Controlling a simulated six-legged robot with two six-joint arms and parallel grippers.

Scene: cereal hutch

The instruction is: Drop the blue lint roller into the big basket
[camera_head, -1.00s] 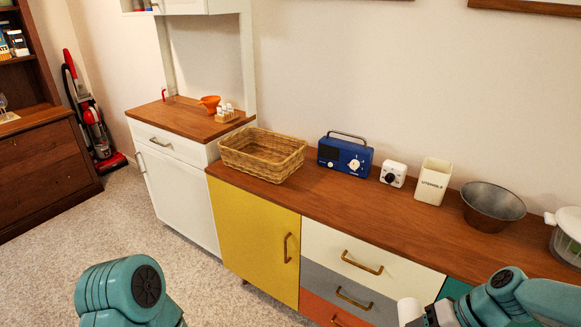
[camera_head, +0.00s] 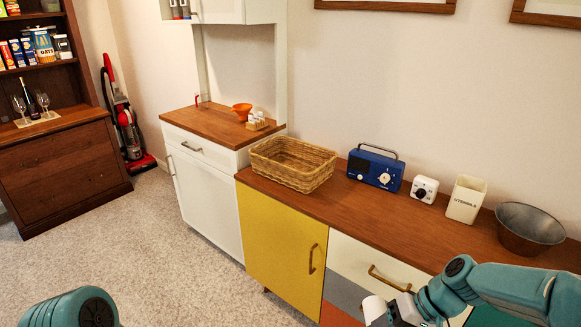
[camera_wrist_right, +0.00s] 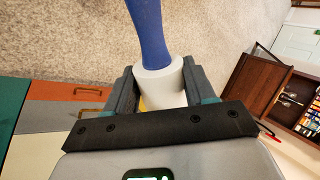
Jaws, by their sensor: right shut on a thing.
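The big wicker basket (camera_head: 292,164) sits upright on the left end of the wooden sideboard top and looks empty. My right gripper (camera_head: 378,309) is in front of the sideboard, at drawer height, to the right of and below the basket. In the right wrist view my right gripper (camera_wrist_right: 161,88) is shut on the blue lint roller (camera_wrist_right: 148,30), around its white roll, with the blue handle pointing away. In the head view only the white roll end (camera_head: 374,306) shows. My left gripper is not visible; only a teal part of my left arm shows at the lower left.
On the sideboard (camera_head: 340,205), right of the basket, stand a blue radio (camera_head: 375,168), a white timer (camera_head: 424,189), a utensil holder (camera_head: 466,199) and a metal bowl (camera_head: 529,228). A white hutch (camera_head: 208,160) stands left of it. Carpet is clear in front.

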